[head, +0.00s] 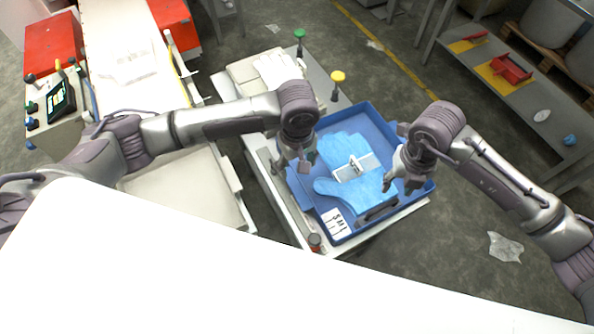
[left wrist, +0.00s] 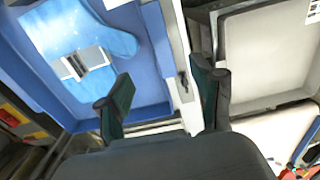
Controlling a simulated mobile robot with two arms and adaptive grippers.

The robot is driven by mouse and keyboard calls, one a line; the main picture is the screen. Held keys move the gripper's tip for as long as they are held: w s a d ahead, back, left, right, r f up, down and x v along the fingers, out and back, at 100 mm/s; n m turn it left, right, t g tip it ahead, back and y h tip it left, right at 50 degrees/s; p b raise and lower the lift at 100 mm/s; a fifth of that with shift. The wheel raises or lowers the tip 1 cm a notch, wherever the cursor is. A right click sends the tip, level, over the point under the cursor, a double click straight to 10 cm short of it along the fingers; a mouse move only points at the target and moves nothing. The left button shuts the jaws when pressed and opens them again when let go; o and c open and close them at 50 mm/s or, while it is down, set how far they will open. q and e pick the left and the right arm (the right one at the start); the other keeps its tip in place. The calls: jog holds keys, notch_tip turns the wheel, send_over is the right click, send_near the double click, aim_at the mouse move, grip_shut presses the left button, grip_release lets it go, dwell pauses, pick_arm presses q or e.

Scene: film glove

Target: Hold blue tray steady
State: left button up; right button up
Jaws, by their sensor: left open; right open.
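The blue tray (head: 372,121) lies on a white work table in the head view. A light blue glove (head: 345,145) lies in it with a grey-white piece (head: 357,167) on top. My left gripper (head: 303,163) is at the tray's left wall in the head view. In the left wrist view its open fingers (left wrist: 160,100) show on either side of the tray's wall (left wrist: 160,50), with a gap to each finger. My right gripper (head: 398,184) is open over the tray's right side. Whether it touches the tray cannot be told.
A printed card (head: 337,222) lies in the tray's front corner. Posts with a green knob (head: 299,34) and a yellow knob (head: 338,76) stand behind the tray. A pale bin (head: 185,185) is to the left. A shelf (head: 520,100) stands at the right.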

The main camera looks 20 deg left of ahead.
aim_at(297, 188)
pick_arm(q)
notch_tip(297, 188, down, 13)
jog(key=shift+f, duration=0.15)
dwell(0.4)
grip_shut()
jog(key=shift+a, duration=0.1)
dwell(0.4)
